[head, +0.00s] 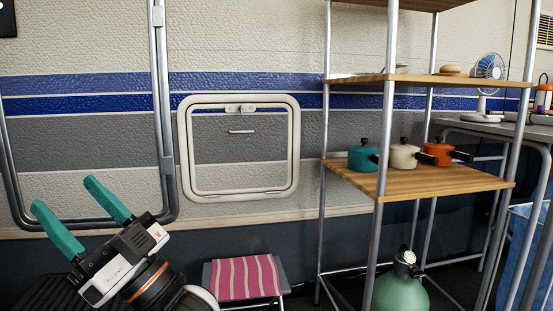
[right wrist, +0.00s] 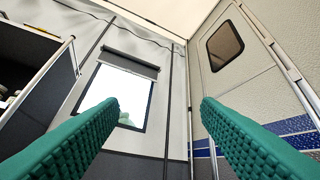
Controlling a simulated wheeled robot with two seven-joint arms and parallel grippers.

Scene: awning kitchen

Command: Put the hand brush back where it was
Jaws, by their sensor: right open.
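I do not see the hand brush in either view. My right gripper (head: 63,193) is at the lower left of the head view, in front of the caravan wall. Its two teal fingers are spread apart with nothing between them. The right wrist view shows the same two fingers (right wrist: 160,105) apart and empty, with wall and window behind them. My left gripper is in neither view.
A metal rack with wooden shelves (head: 440,183) holds a teal pot (head: 363,158), a cream pot (head: 403,157) and an orange pot (head: 437,154). Below are a green gas bottle (head: 400,292) and a pink striped stool (head: 247,278). A fan (head: 488,68) stands at right.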

